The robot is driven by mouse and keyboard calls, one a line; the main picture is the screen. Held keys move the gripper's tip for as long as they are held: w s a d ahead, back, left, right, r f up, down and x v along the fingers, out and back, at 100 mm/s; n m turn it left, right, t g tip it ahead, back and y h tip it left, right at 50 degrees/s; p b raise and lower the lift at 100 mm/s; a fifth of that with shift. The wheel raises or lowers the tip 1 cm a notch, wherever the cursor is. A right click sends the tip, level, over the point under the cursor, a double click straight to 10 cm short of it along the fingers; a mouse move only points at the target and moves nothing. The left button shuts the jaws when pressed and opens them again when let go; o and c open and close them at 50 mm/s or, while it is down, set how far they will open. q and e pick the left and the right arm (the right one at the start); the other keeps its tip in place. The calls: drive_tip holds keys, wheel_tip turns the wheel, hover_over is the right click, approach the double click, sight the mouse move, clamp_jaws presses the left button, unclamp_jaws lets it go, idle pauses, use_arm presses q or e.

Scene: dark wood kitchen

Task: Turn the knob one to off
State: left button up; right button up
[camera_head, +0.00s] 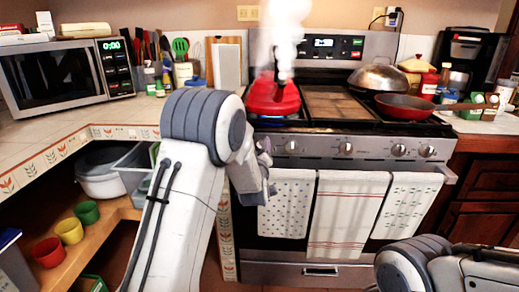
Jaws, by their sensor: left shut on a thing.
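The stove (318,162) has a row of silver knobs along its front panel. A left knob (292,147), a middle knob (345,149) and two knobs at the right show clearly. My left gripper (264,160) is at the panel's left end, left of the clear left knob. It is shut on what seems to be the leftmost knob, which the gripper mostly hides. How that knob is turned cannot be seen. A bluish glow shows at the front left burner under the red kettle (272,97). My right gripper is out of view; only my right arm shows at bottom right.
White steam rises from the kettle. A red pan (404,107) and a domed lid (377,77) are on the stove's right side. Towels (345,212) hang on the oven handle below the knobs. A microwave (55,77) stands on the left counter.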

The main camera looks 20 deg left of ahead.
use_arm(q)
drive_tip(key=m, duration=0.4)
drive_tip(key=shift+d, duration=0.15)
drive_tip(key=shift+d+m, duration=0.15)
drive_tip(key=shift+m, duration=1.75)
drive_tip(key=o, duration=1.3)
drive_tip(key=shift+o, duration=0.2)
drive_tip(key=v, duration=1)
drive_tip(key=shift+s, duration=0.2)
drive_tip(key=shift+d+r, duration=0.1)
